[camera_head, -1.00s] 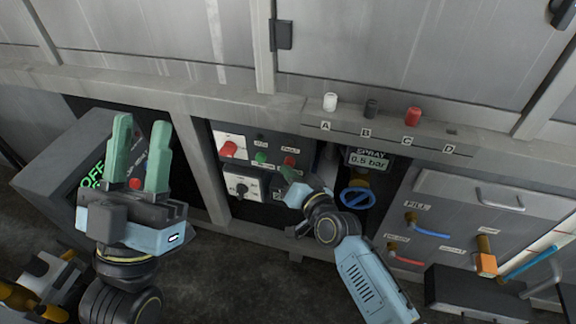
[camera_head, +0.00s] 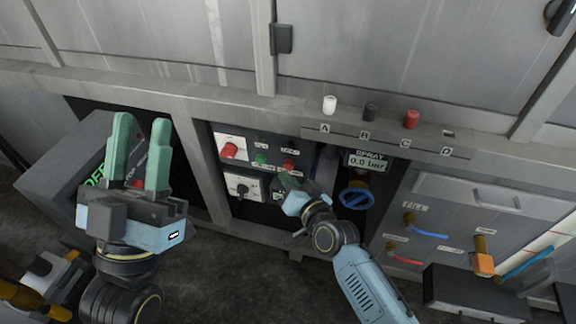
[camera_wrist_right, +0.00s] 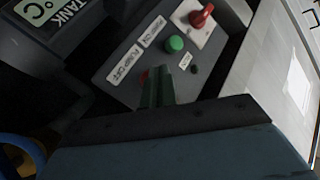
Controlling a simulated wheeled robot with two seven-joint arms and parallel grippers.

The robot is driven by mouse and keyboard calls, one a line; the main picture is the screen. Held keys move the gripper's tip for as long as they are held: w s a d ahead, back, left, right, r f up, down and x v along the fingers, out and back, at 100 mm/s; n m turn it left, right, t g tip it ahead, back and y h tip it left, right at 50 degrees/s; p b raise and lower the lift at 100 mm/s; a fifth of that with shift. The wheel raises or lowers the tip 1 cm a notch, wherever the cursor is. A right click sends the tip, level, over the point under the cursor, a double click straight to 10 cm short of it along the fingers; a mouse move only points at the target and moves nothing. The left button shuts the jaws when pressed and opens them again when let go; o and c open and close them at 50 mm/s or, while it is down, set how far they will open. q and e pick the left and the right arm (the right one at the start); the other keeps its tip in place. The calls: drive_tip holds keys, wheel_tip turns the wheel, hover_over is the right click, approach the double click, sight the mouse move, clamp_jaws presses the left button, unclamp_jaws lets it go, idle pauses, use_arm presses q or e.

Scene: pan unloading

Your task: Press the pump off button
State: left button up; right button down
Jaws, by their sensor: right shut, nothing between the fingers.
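The pump off button (camera_head: 289,165) is a red button on the dark control panel in the lower cabinet opening. In the right wrist view its red edge (camera_wrist_right: 143,76) shows beside the PUMP OFF label, mostly hidden behind my fingers. My right gripper (camera_head: 284,178) is shut and empty, its green fingertips just below the button; it also shows in the right wrist view (camera_wrist_right: 159,78). I cannot tell whether they touch the button. The green button (camera_head: 261,158) sits to its left. My left gripper (camera_head: 139,145) is open and empty, raised in front of the left box.
A red knob (camera_head: 228,150) on a white plate is at the panel's left. The spray display (camera_head: 368,161) reads 0.0 bar above a blue valve wheel (camera_head: 356,198). White, grey and red caps stand on the ledge. A frame post (camera_head: 203,170) borders the opening.

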drive_tip(key=s+p, duration=0.1)
drive_tip(key=s+a, duration=0.1)
drive_tip(key=s, duration=0.1)
drive_tip(key=s+p, duration=0.1)
drive_tip(key=shift+s+a+p, duration=0.25)
drive_tip(key=shift+s+p, duration=0.1)
drive_tip(key=shift+s, duration=0.05)
idle(0.8)
